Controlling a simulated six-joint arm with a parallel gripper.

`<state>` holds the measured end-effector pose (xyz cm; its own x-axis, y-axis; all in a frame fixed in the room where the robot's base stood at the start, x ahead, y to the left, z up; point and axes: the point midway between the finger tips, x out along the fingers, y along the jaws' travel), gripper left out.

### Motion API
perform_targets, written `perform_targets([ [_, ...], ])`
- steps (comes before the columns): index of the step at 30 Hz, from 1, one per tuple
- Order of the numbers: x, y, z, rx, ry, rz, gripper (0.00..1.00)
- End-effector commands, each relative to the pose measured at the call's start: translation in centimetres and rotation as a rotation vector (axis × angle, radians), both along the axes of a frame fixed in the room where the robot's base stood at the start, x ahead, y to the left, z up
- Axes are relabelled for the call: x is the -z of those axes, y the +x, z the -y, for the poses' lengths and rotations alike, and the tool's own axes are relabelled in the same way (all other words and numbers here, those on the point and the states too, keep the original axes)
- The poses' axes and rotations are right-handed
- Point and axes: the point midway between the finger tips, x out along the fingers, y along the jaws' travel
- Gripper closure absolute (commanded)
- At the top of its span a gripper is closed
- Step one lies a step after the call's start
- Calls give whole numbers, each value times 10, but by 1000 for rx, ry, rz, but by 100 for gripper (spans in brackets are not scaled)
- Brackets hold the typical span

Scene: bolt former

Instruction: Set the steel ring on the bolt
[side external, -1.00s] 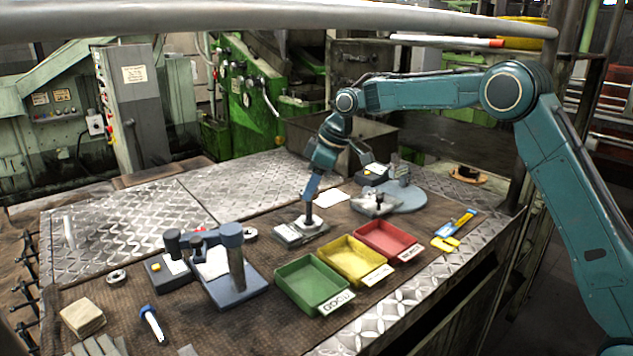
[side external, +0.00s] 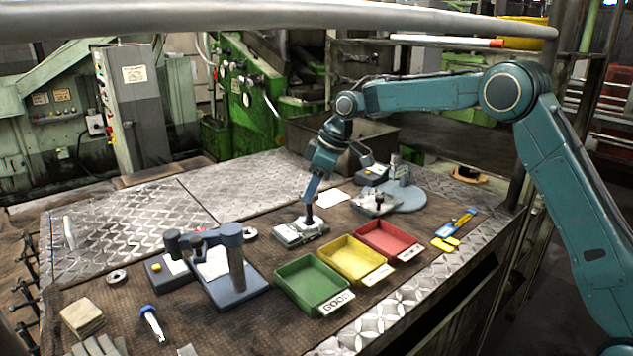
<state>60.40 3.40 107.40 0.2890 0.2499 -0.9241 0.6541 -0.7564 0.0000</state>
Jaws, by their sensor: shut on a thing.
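My gripper (side external: 309,217) points down over a small grey device with a light top (side external: 299,233) in the middle of the bench. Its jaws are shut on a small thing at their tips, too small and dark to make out. I cannot tell whether that thing touches the device. One ring-shaped metal part (side external: 116,276) lies on the mat at the left. Another ring-like part (side external: 250,233) lies behind the blue-grey stand. I cannot make out the bolt for sure; a small plate with a dark upright knob (side external: 377,200) stands right of my gripper.
Green (side external: 313,284), yellow (side external: 353,261) and red (side external: 388,240) trays stand in front of the device. A blue-grey stand (side external: 240,290) rises at the left front. A round blue-grey base (side external: 408,198) with a post is at the right. A screwdriver (side external: 152,323) lies in front.

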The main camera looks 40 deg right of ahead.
Motion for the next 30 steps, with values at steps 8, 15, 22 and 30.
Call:
perform_targets([
  [8,2,0,0,0,1,1,88],
  [15,3,0,0,0,1,1,88],
  [22,4,0,0,0,0,1,88],
  [30,4,0,0,0,0,1,36],
])
